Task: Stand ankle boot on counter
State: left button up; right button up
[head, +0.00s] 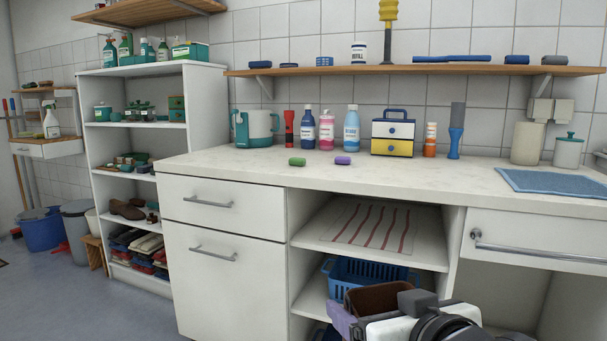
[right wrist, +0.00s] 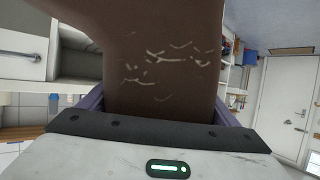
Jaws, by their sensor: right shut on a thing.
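The brown ankle boot (head: 377,297) is at the bottom of the head view, below counter height in front of the open shelves. My right gripper (head: 365,311) is shut on it, one purple finger showing at its left side. In the right wrist view the boot (right wrist: 160,55) fills the middle between the purple fingers, with pale scuff marks on its surface. Its lower part and full outline are hidden. The pale counter (head: 245,166) stands beyond and above the boot. My left gripper is not in view.
A blue cloth (head: 554,182) lies right. The counter's front middle is mostly clear.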

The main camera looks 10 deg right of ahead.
aim_at(427, 173)
jog(key=u, duration=0.55)
jog(key=k, duration=0.75)
jog(key=u, duration=0.6)
jog(key=i, duration=0.85)
jog(key=z, duration=0.5)
jog(key=i, duration=0.75)
jog(key=z, duration=1.25)
jog(key=i, duration=0.55)
jog(key=z, duration=0.6)
